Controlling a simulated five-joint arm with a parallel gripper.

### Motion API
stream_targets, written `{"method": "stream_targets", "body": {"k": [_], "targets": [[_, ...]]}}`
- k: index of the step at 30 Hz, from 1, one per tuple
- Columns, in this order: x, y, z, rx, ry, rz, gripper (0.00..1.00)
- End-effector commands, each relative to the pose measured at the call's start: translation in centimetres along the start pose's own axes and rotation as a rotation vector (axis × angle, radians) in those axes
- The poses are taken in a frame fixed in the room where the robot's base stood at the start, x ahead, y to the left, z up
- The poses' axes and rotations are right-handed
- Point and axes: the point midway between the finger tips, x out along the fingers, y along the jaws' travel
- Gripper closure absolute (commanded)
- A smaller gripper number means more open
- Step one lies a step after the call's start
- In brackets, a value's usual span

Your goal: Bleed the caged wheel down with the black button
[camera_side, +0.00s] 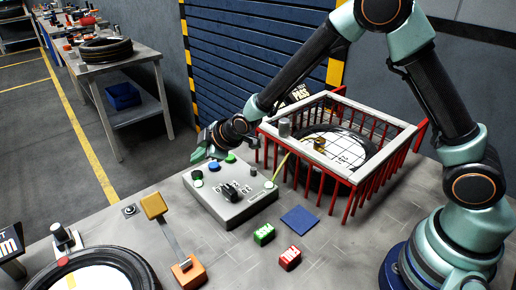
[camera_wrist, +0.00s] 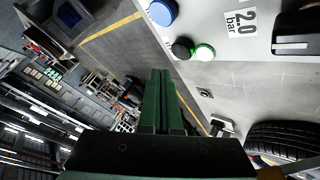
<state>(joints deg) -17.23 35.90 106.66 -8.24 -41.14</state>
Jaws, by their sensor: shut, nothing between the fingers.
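The wheel (camera_side: 371,148) is a black tyre with a pale hub inside a red-barred cage (camera_side: 404,133) with a white top frame. A grey control box (camera_side: 236,213) stands left of the cage, with coloured buttons and a black knob. The black button (camera_wrist: 182,47) shows in the wrist view between a blue button (camera_wrist: 163,12) and a green button (camera_wrist: 204,52). My gripper (camera_side: 197,155) is above the box's far left end. Its fingers (camera_wrist: 160,75) are together and empty, apart from the black button in the wrist picture. I cannot tell its exact height.
Green (camera_side: 264,233) and red (camera_side: 290,257) blocks and a blue square (camera_side: 299,218) lie before the cage. An orange-handled lever (camera_side: 155,206) stands left of the box. Another tyre (camera_side: 140,270) lies at front left. A yellow hose (camera_side: 281,167) runs from box to cage.

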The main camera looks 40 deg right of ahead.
Motion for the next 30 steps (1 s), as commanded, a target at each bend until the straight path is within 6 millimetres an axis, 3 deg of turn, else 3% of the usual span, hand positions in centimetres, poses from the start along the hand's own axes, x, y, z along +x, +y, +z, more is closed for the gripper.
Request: {"method": "stream_targets", "body": {"k": [9,23,26,30], "targets": [[-1.9,1.3,-1.5,0.0,0.001,0.001,1.0],[-2.5,1.6,-1.7,0.005,-0.002,0.0,1.0],[-3.7,2.4,-1.6,0.036,-0.012,0.003,1.0],[-7.6,4.2,-0.9,0.139,-0.048,0.005,1.0]]}}
